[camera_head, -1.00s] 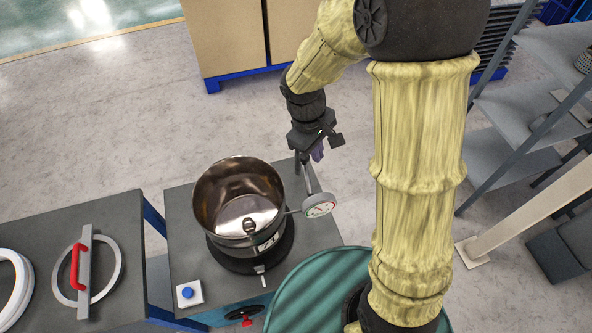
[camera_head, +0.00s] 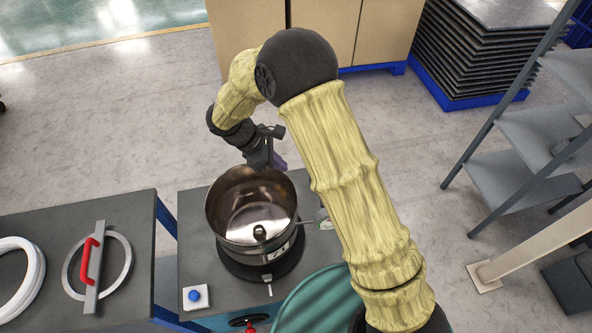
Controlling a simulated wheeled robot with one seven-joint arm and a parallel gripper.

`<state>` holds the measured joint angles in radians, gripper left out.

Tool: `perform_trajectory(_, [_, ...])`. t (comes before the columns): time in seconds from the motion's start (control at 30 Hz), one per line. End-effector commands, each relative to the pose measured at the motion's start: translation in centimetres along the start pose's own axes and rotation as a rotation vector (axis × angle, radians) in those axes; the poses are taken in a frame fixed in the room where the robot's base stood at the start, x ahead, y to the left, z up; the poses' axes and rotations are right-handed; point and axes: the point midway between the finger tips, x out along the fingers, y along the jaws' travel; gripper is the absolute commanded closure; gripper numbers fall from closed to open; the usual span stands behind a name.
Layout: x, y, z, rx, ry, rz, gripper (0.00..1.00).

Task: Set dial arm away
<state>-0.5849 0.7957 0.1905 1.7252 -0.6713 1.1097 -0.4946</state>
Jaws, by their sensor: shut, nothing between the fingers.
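The dial arm is a thin metal rod ending in a round white-faced gauge (camera_head: 325,223), to the right of the open metal pot (camera_head: 225,231). My yellow-covered arm hides much of the dial and its support. My gripper (camera_head: 277,163) is shut and empty, above the far right side of the pot. It appears apart from the dial, which is lower and to the right in the picture. The fingertips are small and partly hidden, so their exact height cannot be told.
The pot stands on a dark round base on a grey table (camera_head: 200,262) with a blue button (camera_head: 195,296). A green drum (camera_head: 305,300) stands in front. A side table holds a red-handled ring (camera_head: 88,262). Shelves (camera_head: 530,135) stand right.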

Motion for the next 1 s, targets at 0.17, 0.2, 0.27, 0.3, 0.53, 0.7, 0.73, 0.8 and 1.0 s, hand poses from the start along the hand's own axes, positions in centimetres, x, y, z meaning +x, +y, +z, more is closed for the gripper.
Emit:
perform_trajectory(0.17, [2.4, -0.1, 0.1, -0.001, -0.002, -0.004, 1.0])
perform_trajectory(0.2, [3.0, -0.1, 0.2, 0.0, -0.002, -0.005, 1.0])
perform_trajectory(0.27, [4.1, -0.1, 0.2, -0.001, -0.003, -0.005, 1.0])
perform_trajectory(0.3, [4.8, -0.1, 0.2, 0.0, -0.002, -0.005, 1.0])
perform_trajectory(0.53, [8.9, -0.1, 0.2, 0.0, -0.001, -0.005, 1.0])
perform_trajectory(0.7, [11.1, -0.1, 1.5, 0.001, 0.0, -0.004, 1.0])
perform_trajectory(0.73, [11.5, -0.1, 1.7, 0.001, -0.001, -0.004, 1.0])
perform_trajectory(0.8, [12.1, 0.0, 2.0, 0.002, 0.0, -0.002, 1.0])
perform_trajectory(1.0, [12.7, 0.0, 2.2, 0.001, 0.0, 0.001, 1.0])
